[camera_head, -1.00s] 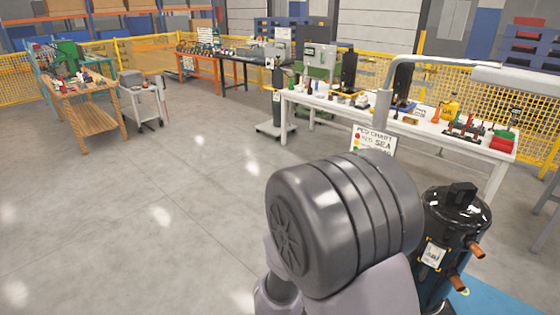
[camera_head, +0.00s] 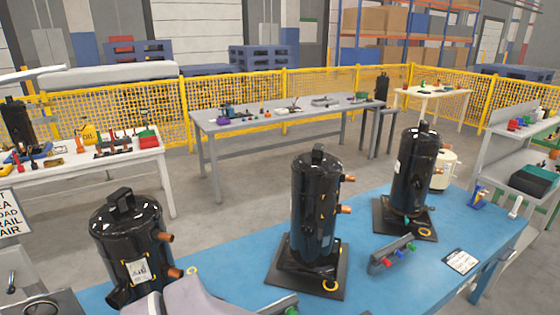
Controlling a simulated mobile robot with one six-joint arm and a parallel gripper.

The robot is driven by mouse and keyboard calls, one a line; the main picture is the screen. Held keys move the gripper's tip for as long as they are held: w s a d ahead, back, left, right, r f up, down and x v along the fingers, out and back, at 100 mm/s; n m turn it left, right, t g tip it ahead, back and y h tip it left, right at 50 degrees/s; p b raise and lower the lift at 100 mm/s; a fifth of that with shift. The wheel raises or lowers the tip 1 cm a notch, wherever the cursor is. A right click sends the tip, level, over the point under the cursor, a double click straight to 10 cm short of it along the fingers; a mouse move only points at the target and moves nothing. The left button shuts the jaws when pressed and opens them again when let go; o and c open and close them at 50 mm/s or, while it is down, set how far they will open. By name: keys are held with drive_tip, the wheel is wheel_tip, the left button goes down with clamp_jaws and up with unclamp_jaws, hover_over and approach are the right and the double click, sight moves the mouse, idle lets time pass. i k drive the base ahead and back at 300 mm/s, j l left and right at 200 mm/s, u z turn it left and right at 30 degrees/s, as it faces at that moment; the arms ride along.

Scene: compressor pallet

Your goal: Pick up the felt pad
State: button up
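I cannot make out a felt pad for certain in the head view. A dark square plate (camera_head: 332,285) lies under the middle black compressor (camera_head: 316,212), and a similar plate (camera_head: 382,218) lies under the right compressor (camera_head: 415,170); their material cannot be told. A third black compressor (camera_head: 128,235) stands at the left, its base cut off or hidden. All three are upright at the blue table (camera_head: 365,290). A grey part of my arm shows at the bottom edge. My gripper is not in view.
A grey manifold (camera_head: 392,254) with coloured knobs and a white label card (camera_head: 461,262) lie on the blue table. A cluttered white bench (camera_head: 90,170) stands left, a grey bench (camera_head: 290,118) behind, a grey shelf unit (camera_head: 490,165) right. Floor between the benches is clear.

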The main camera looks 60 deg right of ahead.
sight(513, 215)
drive_tip(key=l+z, duration=0.1)
drive_tip(key=z, duration=3.65)
drive_tip(key=i+l+z, duration=0.1)
drive_tip(key=i+l, duration=0.15)
drive_tip(key=i, duration=0.55)
drive_tip(key=i+l+z, duration=0.1)
drive_tip(key=i, duration=0.75)
drive_tip(key=i+l+z, duration=0.1)
drive_tip(key=i, duration=0.75)
drive_tip(key=i+l+u, duration=0.1)
drive_tip(key=i+u, duration=0.25)
drive_tip(key=u, duration=0.15)
drive_tip(key=i+l+u, duration=0.25)
drive_tip(key=u, duration=0.2)
drive_tip(key=i+l+u, duration=0.35)
drive_tip(key=u, duration=0.15)
drive_tip(key=i+l+u, duration=0.25)
drive_tip(key=l+u, duration=0.25)
drive_tip(key=i+l+u, duration=0.15)
drive_tip(key=l+u, duration=0.8)
drive_tip(key=l, duration=0.1)
